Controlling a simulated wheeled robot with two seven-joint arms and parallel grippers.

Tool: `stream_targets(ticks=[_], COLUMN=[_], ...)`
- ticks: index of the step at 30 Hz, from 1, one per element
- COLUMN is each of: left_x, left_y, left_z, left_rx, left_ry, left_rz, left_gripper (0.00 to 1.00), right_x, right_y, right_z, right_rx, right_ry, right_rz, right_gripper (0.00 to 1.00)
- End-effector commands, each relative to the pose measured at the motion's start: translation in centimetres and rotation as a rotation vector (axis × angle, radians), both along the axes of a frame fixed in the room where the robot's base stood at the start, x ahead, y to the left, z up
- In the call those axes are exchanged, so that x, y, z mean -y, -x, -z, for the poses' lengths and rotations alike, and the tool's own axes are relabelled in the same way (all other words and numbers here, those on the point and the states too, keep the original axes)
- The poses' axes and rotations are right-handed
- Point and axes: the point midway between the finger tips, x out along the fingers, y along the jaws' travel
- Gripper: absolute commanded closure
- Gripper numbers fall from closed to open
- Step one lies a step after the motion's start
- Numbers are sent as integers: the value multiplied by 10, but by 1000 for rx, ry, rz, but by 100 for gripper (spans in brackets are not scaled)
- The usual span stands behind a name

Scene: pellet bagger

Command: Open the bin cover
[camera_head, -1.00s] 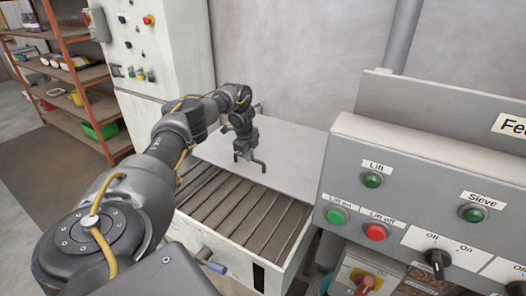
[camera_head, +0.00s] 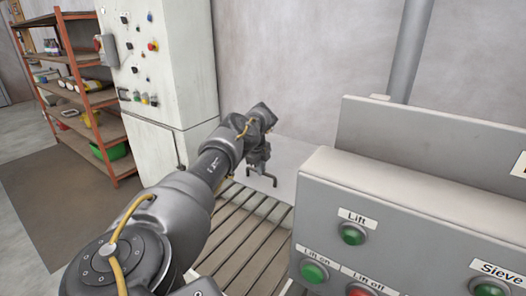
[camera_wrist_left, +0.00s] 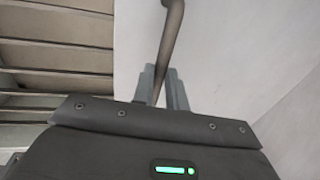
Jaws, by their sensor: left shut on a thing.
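The bin cover (camera_head: 288,157) is a flat grey sheet over the back part of the slatted bin, partly hidden behind my left arm. It also fills the right side of the left wrist view (camera_wrist_left: 235,55). Its dark bar handle (camera_head: 275,181) stands at the near side of the sheet. My left gripper (camera_head: 261,172) is at this handle. In the left wrist view, the fingers (camera_wrist_left: 163,88) are shut on the dark curved handle (camera_wrist_left: 171,40), which passes between them. My right gripper is not in view.
The bin's brown slats (camera_head: 240,232) lie bare in front of the cover. A grey control panel (camera_head: 400,225) with green and red buttons stands close on the right. A white cabinet (camera_head: 160,70) stands behind on the left, with an orange shelf (camera_head: 75,85) beyond it.

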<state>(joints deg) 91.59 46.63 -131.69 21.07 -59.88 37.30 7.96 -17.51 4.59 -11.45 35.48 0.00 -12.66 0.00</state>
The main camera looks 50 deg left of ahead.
Motion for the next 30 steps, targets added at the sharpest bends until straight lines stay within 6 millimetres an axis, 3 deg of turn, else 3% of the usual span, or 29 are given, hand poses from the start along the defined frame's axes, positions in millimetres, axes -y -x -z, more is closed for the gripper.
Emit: stream_targets(ticks=[12,13,17,26,30], left_x=[1,1,1,1,1], left_y=[-4,-4,-4,-3,-2], left_z=[-1,-1,0,-1,-15], left_rx=[0,0,-1,0,5], left_ry=[-7,-7,-6,-3,-3], left_rz=[3,3,3,1,-2], left_gripper=[100,82,65,64,64], right_x=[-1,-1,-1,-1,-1], right_y=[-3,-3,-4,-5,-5], right_z=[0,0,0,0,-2], right_rx=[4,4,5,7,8], right_ry=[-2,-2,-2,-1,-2], right_rz=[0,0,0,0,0], right_gripper=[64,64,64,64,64])
